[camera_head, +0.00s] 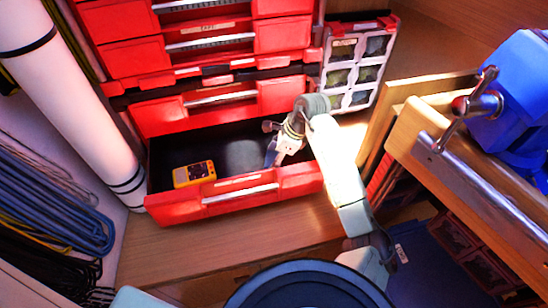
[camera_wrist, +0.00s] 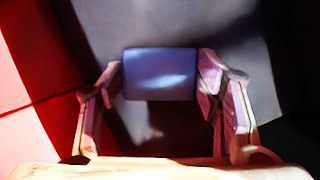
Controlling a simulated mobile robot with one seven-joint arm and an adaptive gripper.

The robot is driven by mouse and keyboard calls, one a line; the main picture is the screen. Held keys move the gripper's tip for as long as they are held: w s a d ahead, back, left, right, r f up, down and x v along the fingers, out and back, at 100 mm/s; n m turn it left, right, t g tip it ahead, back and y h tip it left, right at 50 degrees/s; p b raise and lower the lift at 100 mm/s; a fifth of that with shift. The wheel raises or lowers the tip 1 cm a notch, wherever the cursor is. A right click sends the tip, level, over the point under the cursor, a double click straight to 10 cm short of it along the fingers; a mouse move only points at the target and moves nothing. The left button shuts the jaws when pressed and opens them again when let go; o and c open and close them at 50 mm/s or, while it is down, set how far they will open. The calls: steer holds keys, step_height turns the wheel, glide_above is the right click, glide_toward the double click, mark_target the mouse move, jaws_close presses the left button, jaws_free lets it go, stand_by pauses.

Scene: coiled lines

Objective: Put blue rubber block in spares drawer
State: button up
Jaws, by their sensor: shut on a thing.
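The blue rubber block (camera_wrist: 160,74) is between the two fingers of my gripper (camera_wrist: 160,82) in the wrist view. The fingers press on its left and right ends. In the head view my gripper (camera_head: 274,158) reaches down into the right part of the open red drawer (camera_head: 240,191), inside its front wall. Only a small bluish part of the block shows there, at the fingertips. In the wrist view the grey drawer floor lies behind the block. I cannot tell whether the block touches it. The drawer's label is too small to read.
A yellow device (camera_head: 194,174) lies in the drawer's left part; the middle of the drawer is clear. Shut red drawers (camera_head: 196,111) stack above. A small-parts organiser (camera_head: 356,62) stands right of them, and a white roll (camera_head: 75,95) leans at left. A blue vise (camera_head: 514,95) sits at right.

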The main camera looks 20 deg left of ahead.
steer(key=shift+f, duration=0.8)
steer(key=shift+f+b, duration=0.2)
steer(key=shift+b, duration=0.1)
steer(key=o, duration=1.2)
steer(key=shift+c, duration=0.2)
steer(key=shift+r, duration=0.15)
steer(key=shift+r+p, duration=0.25)
steer(key=shift+p, duration=0.25)
steer(key=s+p+v, duration=0.1)
steer(key=p+v, duration=0.1)
steer(key=v, duration=0.9)
steer(key=shift+w+d+r+p, duration=0.2)
steer(key=shift+w+r+p, duration=0.1)
steer(key=shift+w, duration=0.2)
steer(key=shift+a, duration=0.1)
